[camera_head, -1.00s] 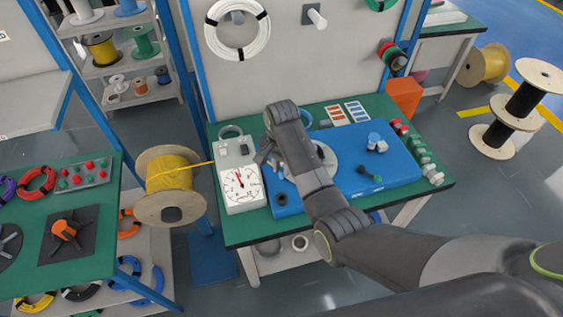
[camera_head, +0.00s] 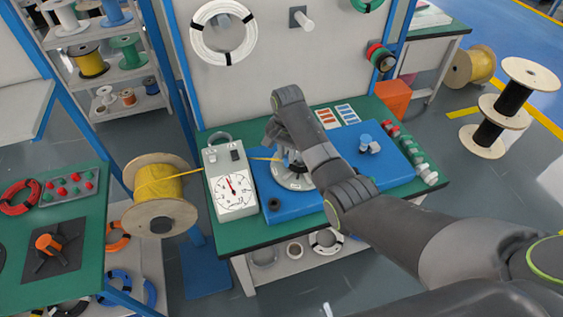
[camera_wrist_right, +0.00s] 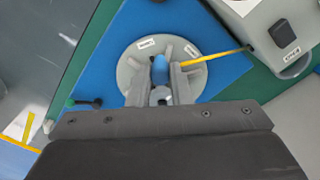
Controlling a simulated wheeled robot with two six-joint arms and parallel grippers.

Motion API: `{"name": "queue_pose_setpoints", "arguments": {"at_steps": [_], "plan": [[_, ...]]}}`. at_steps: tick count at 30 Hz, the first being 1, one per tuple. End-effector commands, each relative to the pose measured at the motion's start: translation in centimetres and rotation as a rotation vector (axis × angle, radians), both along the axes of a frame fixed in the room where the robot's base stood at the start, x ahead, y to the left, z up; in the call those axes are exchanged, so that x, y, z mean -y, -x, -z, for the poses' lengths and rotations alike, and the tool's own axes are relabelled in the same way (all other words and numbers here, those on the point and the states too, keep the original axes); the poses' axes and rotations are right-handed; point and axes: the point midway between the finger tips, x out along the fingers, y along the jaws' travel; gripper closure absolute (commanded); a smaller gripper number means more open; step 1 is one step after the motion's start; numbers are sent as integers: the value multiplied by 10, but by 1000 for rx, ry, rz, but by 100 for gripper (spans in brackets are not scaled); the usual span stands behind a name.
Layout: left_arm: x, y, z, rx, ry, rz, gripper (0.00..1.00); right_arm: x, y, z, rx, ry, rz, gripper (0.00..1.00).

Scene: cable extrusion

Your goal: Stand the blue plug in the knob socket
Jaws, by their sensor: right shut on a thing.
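My right gripper (camera_head: 279,152) is over a round grey disc (camera_head: 294,183) on the blue board. In the right wrist view its two fingers (camera_wrist_right: 162,80) are closed on the blue plug (camera_wrist_right: 159,68), which has a pale metallic part (camera_wrist_right: 160,96) beside it. The disc (camera_wrist_right: 128,72) lies behind the fingers and carries small white labels. I cannot tell whether the plug touches the disc or a socket, and no knob socket can be told apart with certainty. My left gripper is not in view.
A white dial meter (camera_head: 230,186) stands left of the disc, with a yellow strand (camera_head: 262,158) running from it toward the disc. Green and red pieces line the right edge. A black ring (camera_head: 274,204) sits near the front.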

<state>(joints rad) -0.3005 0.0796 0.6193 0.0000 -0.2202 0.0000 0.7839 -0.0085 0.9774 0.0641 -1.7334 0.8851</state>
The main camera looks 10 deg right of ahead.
Motion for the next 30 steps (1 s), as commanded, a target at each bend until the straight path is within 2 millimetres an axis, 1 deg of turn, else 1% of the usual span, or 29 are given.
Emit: {"name": "queue_pose_setpoints", "arguments": {"at_steps": [1, 13, 21, 30], "plan": [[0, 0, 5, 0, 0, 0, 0, 5, -5, 2, 2, 2, 1, 94], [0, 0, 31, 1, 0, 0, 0, 32, -34, 2, 2, 1, 2, 94], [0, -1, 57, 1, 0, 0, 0, 50, -54, 3, 2, 1, 2, 94], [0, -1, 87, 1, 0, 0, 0, 66, -71, 4, 2, 1, 1, 94]]}}
